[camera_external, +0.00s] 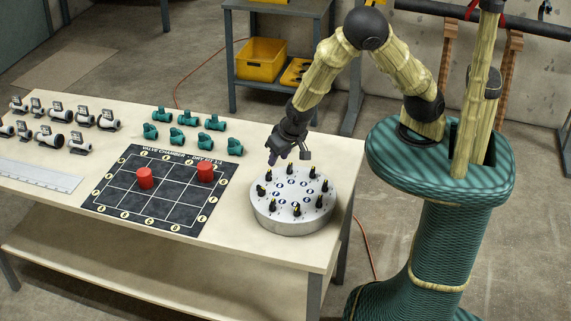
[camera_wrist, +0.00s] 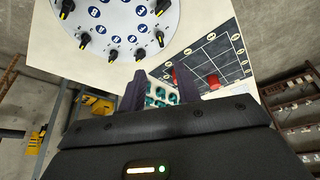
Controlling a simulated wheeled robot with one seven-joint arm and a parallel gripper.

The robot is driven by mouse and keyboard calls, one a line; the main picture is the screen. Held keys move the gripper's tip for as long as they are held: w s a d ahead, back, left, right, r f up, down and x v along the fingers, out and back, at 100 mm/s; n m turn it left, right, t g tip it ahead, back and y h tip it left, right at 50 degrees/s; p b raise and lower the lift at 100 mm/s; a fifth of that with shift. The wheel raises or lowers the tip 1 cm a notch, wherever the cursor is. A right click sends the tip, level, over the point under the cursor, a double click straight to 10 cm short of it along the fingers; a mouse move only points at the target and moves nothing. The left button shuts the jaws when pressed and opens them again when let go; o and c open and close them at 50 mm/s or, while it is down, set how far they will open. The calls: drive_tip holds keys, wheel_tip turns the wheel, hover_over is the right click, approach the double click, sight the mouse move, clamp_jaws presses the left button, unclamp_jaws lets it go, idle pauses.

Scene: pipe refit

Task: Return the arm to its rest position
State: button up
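My arm (camera_external: 330,62) is bent up and over from its base, with the forearm reaching down to the left. My gripper (camera_external: 288,157) hangs just above the far side of the round white dial panel (camera_external: 292,222). In the wrist view my gripper (camera_wrist: 160,78) has its two dark fingers apart, with nothing held between them. The panel (camera_wrist: 128,12) shows at the top left of the wrist view, with black and yellow knobs around blue-marked labels. The fingers look clear of the knobs.
The table (camera_external: 50,210) also holds a black grid board (camera_external: 160,205) with two red cylinders (camera_external: 145,177), several teal fittings (camera_external: 188,118), several white-and-black valves (camera_external: 84,115) and a ruler (camera_external: 38,178). A shelf with a yellow bin (camera_external: 261,60) stands behind.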

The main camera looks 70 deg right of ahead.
idle(0.4)
drive_tip(key=s+d+r+n+g+y+b, duration=0.1)
drive_tip(key=s+d+r+n, duration=0.5)
drive_tip(key=d, duration=0.7)
wheel_tip(320, 180, up, 5)
drive_tip(key=s+y, duration=0.1)
drive_tip(key=s, duration=0.1)
drive_tip(key=shift+s+f, duration=0.2)
drive_tip(key=shift+s, duration=0.1)
drive_tip(key=shift+d, duration=0.1)
idle(2.5)
